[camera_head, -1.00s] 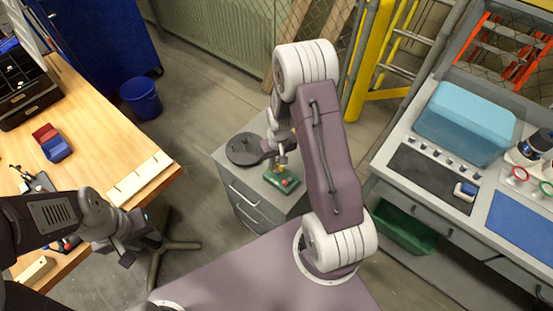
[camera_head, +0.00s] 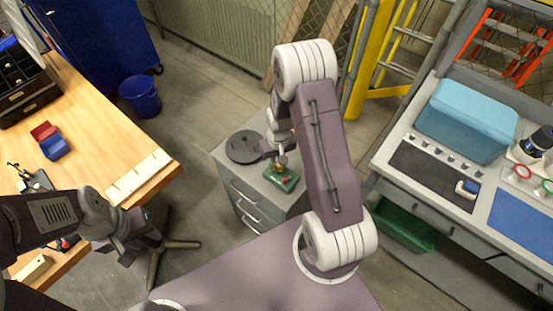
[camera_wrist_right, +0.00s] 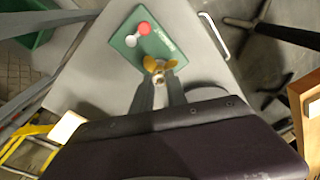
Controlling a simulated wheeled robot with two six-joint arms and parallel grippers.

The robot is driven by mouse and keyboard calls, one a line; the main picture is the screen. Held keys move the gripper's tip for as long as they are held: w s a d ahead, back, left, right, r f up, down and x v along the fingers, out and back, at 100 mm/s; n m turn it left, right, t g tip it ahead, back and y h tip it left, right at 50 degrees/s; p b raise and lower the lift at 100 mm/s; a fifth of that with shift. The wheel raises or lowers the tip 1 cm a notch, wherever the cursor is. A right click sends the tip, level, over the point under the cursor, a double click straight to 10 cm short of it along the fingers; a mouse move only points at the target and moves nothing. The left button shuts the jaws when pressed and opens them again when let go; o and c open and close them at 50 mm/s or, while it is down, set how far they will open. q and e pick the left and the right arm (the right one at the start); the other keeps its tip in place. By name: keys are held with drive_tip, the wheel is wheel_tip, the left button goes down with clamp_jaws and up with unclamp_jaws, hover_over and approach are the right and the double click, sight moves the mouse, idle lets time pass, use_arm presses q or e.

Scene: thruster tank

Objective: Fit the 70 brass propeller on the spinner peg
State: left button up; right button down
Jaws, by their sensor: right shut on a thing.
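The brass propeller (camera_wrist_right: 153,65) shows in the right wrist view at the tips of my right gripper (camera_wrist_right: 159,82), which is shut on it. It is over the near part of a green board (camera_wrist_right: 135,45) with a red and a white round piece. The spinner peg is hidden, so I cannot tell whether the propeller is around it or above it. In the head view, my right gripper (camera_head: 280,161) points down at the green board (camera_head: 284,184) on a grey cabinet. My left gripper (camera_head: 137,240) hangs beside the wooden bench; its finger opening is unclear.
A dark round disc (camera_head: 244,147) lies on the grey cabinet (camera_head: 225,160), left of the board. The wooden bench (camera_head: 100,120) is at left, with red and blue bins (camera_head: 53,146). A grey counter with a blue tank (camera_head: 468,120) is at right. A blue bucket (camera_head: 140,96) stands on the floor.

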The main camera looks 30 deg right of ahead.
drive_tip(key=shift+f, duration=0.2)
drive_tip(key=shift+f, duration=0.2)
drive_tip(key=c, duration=1.2)
unclamp_jaws()
drive_tip(key=shift+c, duration=0.2)
drive_tip(key=shift+r, duration=0.1)
